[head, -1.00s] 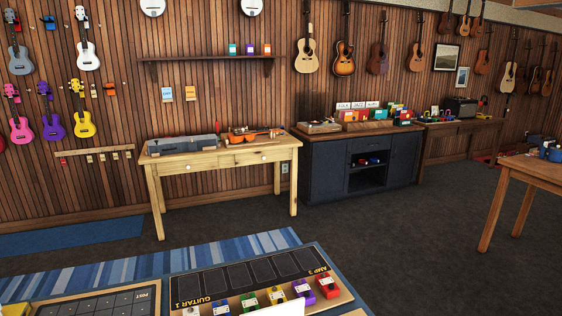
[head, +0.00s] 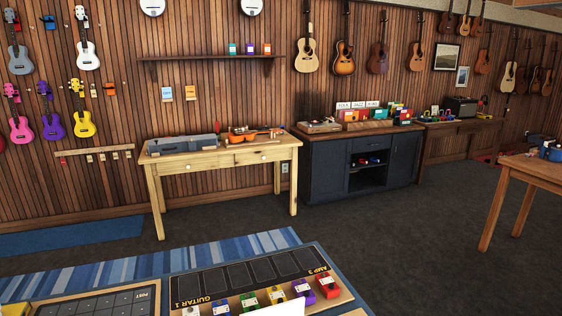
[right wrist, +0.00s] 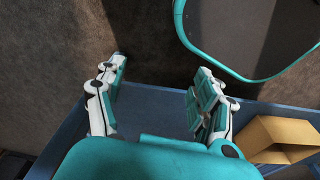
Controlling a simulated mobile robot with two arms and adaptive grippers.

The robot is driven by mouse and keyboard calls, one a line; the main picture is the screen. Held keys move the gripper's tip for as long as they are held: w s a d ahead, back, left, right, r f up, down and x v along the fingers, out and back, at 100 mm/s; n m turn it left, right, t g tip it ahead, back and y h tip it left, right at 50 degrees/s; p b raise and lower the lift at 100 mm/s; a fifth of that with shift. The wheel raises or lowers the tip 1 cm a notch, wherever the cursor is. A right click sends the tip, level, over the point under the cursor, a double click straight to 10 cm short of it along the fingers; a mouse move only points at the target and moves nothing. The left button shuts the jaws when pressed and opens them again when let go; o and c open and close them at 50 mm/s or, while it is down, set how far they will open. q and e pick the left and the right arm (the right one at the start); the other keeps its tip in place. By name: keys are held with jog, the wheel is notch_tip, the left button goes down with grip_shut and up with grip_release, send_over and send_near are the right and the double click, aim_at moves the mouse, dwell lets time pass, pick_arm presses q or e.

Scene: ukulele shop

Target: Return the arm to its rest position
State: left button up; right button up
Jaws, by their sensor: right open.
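My right gripper (right wrist: 160,75) shows in the right wrist view with its two white-and-teal fingers spread wide. It is open, and nothing is between the fingers. Below the fingers lie a dark carpet and a blue surface. My left gripper is in neither view. In the head view neither gripper can be made out; only a plain white shape shows at the bottom edge.
In the head view, a pedal board (head: 183,294) with several coloured pedals lies at the bottom. A wooden workbench (head: 230,157) stands by the wall. In the right wrist view, a tan box (right wrist: 280,136) is at right, and a teal curved rim (right wrist: 232,72) is above it.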

jog(key=s+d+f, duration=0.1)
jog(key=s+f, duration=0.4)
jog(key=s, duration=0.3)
jog(key=shift+s+d+f, duration=0.25)
jog(key=shift+d, duration=0.1)
